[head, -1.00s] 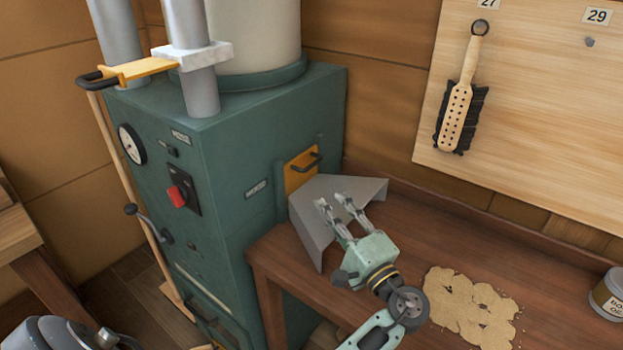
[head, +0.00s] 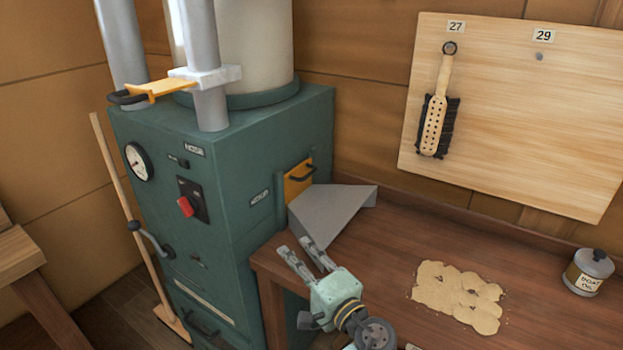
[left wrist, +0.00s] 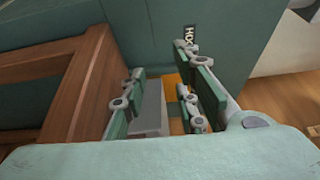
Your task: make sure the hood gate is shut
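An orange gate plate (head: 298,182) with a black handle stands upright on the right side of the green cabinet, just above a grey sloped hood (head: 330,210). A small dark label on that side is too small to read in the head view; in the left wrist view a label (left wrist: 190,33) begins "HO". A second orange plate (head: 160,89) with a black handle sticks out from a white collar on the grey pipe. My left gripper (head: 295,246) is open and empty, in front of the hood and apart from the gate. My right gripper is not in view.
The green cabinet (head: 225,150) carries a gauge, a red switch and a lever. A wooden bench (head: 385,250) holds a sawdust patch (head: 455,295) and a tin (head: 587,272). A brush (head: 437,120) hangs on a board. A long wooden pole leans at the left.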

